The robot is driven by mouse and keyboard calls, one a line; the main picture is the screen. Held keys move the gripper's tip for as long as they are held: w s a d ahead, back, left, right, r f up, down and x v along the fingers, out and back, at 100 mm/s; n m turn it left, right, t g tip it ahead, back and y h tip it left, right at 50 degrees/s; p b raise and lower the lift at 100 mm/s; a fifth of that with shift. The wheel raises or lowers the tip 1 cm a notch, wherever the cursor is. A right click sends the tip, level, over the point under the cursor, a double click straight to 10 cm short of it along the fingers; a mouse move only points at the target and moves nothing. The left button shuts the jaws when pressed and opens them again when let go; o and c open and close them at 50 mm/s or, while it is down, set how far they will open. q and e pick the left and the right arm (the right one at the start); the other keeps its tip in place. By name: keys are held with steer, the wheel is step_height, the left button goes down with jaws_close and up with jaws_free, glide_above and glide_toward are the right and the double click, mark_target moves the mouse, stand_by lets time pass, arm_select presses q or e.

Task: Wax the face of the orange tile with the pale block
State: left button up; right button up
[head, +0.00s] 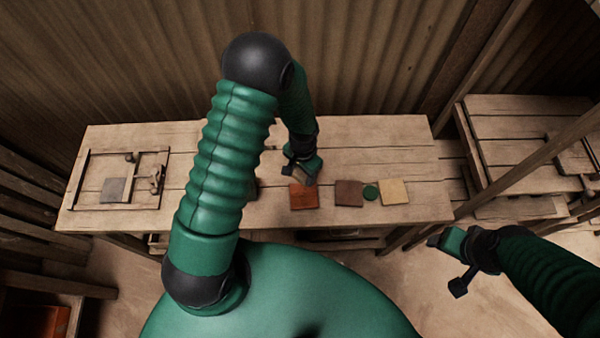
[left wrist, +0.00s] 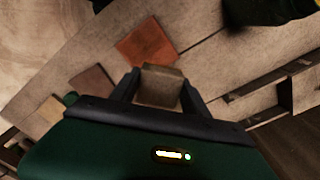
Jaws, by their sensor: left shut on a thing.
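The orange tile (head: 303,198) lies flat on the workbench, near its middle; it also shows in the left wrist view (left wrist: 147,42). My left gripper (head: 302,170) is at the tile's far edge, pointing down, and is shut on the pale block (left wrist: 161,86). In the left wrist view the block sits between both fingers, close beside the tile's near corner. I cannot tell whether the block touches the tile or the bench. My right gripper (head: 452,264) is empty, away from the bench at the lower right, with its fingers spread.
Right of the orange tile lie a brown tile (head: 349,193), a small green disc (head: 370,192) and a cream tile (head: 393,191). A wooden frame (head: 87,165) with a grey tile (head: 113,190) is at the bench's left. Another bench (head: 520,115) stands at the right.

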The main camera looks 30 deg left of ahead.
arm_select(q)
steer(key=shift+w+d+r+p, duration=0.2)
steer(key=shift+r+p, duration=0.2)
steer(key=shift+r, duration=0.2)
steer(key=shift+w+d+r+p, duration=0.15)
steer(key=shift+r+p, duration=0.2)
steer(key=shift+r, duration=0.2)
steer(key=shift+s+a+r, duration=0.1)
steer(key=shift+s+r, duration=0.05)
steer(key=shift+s, duration=0.15)
steer(key=shift+a, duration=0.25)
steer(key=shift+d, duration=0.25)
